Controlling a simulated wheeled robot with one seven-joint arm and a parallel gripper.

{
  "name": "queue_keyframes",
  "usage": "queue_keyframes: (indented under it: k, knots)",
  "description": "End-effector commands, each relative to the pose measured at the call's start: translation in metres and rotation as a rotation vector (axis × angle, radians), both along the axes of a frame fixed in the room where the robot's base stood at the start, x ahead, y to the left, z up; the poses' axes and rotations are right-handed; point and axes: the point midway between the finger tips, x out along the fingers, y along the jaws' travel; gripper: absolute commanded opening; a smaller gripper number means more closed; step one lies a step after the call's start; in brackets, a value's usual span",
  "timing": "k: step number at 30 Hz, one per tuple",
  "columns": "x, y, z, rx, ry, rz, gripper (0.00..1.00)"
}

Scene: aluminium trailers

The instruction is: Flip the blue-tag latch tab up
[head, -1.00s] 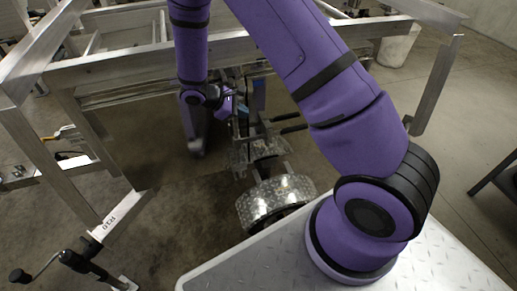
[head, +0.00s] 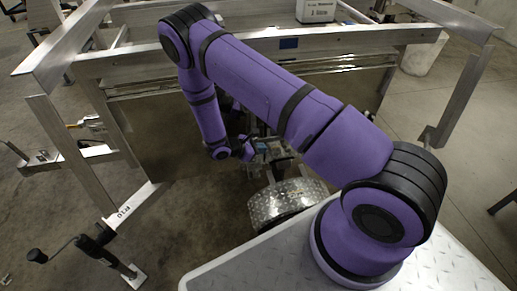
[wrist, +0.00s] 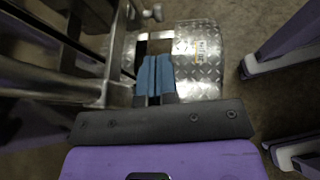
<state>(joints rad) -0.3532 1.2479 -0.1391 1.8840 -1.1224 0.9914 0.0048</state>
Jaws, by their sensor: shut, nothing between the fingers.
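My gripper (wrist: 155,80) is in the wrist view with its two blue fingertips together and nothing between them. In the head view my gripper (head: 262,148) is low under the trailer frame, just behind the diamond-plate fender. A small blue patch (head: 288,43) is on the aluminium crossbeam in the head view, above and apart from my gripper. I cannot tell whether it is the blue tag. No latch tab can be made out clearly in either view.
The diamond-plate fender (head: 287,203) lies close by; it also fills the area beyond my fingertips in the wrist view (wrist: 200,70). An aluminium crossbeam (head: 362,38) spans above. A crank jack (head: 100,245) stands at front left. Open floor (head: 190,225) lies between them.

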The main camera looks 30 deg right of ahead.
Motion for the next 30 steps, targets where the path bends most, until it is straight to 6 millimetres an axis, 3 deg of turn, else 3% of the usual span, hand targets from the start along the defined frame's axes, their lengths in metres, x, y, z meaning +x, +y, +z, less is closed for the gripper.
queue_keyframes:
  k: [6, 15, 30]
  knots:
    - [-0.005, -0.039, -0.019, -0.001, 0.003, -0.003, 0.0]
    - [-0.008, -0.079, -0.039, 0.0, 0.001, -0.002, 0.0]
    - [-0.009, -0.09, -0.045, 0.001, -0.001, 0.0, 0.0]
